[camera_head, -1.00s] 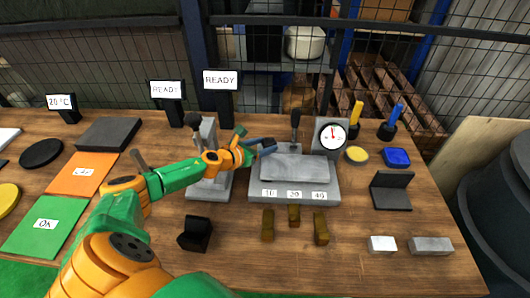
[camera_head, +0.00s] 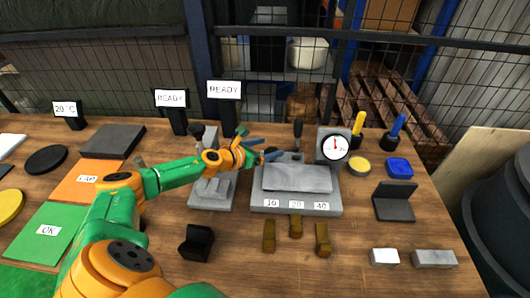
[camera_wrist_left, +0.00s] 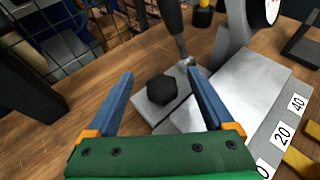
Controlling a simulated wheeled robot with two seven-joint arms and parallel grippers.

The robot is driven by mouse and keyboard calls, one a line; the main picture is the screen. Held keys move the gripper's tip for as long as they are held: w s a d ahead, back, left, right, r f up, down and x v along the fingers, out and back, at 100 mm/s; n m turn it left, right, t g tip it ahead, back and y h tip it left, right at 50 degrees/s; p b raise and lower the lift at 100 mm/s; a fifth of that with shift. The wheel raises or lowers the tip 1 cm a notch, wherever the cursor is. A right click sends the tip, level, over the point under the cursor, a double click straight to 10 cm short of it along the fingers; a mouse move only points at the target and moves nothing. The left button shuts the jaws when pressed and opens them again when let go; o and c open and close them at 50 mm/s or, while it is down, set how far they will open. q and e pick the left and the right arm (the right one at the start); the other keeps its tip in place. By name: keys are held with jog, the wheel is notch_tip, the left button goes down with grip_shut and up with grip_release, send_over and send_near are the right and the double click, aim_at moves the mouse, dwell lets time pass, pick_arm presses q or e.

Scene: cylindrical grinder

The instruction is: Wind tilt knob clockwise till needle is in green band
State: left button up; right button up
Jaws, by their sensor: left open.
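A black six-sided knob (camera_wrist_left: 162,90) stands on the grey grinder fixture (camera_wrist_left: 245,90) in the left wrist view. My left gripper (camera_wrist_left: 160,73) is open, with one blue finger to each side of the knob in the picture; neither finger visibly touches it. In the head view my left gripper (camera_head: 270,148) is at the fixture's (camera_head: 262,202) left back corner, and the knob is not clear there. The white round gauge (camera_head: 335,147) stands behind the fixture's right end. Its red needle points about straight up; the green band is too small to make out. My right gripper is out of view.
A dark-handled lever (camera_head: 298,135) rises behind the fixture, close to my gripper. A second grey fixture (camera_head: 212,190) stands under my left forearm. Brown blocks (camera_head: 296,227) lie in front.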

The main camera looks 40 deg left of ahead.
pick_arm(q)
jog(key=s+d+r+p, duration=0.2)
jog(key=s+d+r, duration=0.5)
jog(key=s+r, duration=0.3)
jog(key=shift+s+d+r, duration=0.15)
jog(key=shift+s+d, duration=0.15)
jog(key=shift+s, duration=0.6)
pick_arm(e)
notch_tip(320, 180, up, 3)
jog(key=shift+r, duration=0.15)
